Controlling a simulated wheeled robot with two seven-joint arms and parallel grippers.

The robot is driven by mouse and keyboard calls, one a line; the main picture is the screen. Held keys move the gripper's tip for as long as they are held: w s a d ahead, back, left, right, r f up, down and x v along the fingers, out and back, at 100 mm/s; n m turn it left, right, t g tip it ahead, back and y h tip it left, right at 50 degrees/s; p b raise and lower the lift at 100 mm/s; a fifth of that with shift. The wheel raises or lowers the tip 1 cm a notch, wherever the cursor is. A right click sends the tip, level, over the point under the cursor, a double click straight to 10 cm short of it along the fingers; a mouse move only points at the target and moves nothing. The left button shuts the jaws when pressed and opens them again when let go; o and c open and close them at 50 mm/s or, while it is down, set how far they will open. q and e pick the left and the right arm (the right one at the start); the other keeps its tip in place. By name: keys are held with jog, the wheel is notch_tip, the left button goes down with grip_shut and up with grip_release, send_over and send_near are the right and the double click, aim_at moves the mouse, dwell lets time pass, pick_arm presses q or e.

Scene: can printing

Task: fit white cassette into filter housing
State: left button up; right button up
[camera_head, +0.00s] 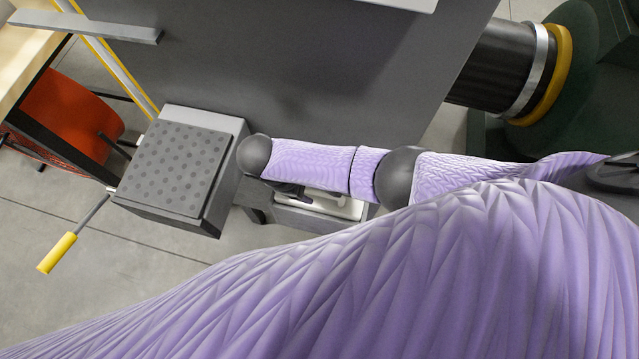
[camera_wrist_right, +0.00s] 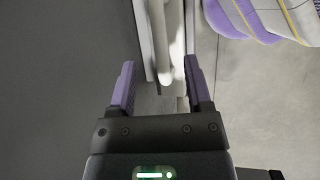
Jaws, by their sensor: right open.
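A white piece (camera_head: 346,207), likely the white cassette, shows partly below my right forearm in the head view, at the top of a grey box-like housing (camera_head: 300,217). My arm hides most of both, so I cannot tell whether the piece is seated. My right gripper (camera_head: 290,190) shows only as a small dark part under the arm. In the right wrist view the right gripper (camera_wrist_right: 160,63) is open, its purple-padded fingers apart. A white upright edge (camera_wrist_right: 160,40) and a pale bar stand between and beyond the fingers; contact cannot be told. My left gripper is not in view.
A grey box with a dotted dark top (camera_head: 178,168) and a yellow-handled lever (camera_head: 57,253) stands left of the housing. A large grey panel (camera_head: 300,70) lies behind. Open floor (camera_head: 120,290) lies at lower left.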

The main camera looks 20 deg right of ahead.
jog(key=v, duration=0.4)
jog(key=shift+p, duration=0.35)
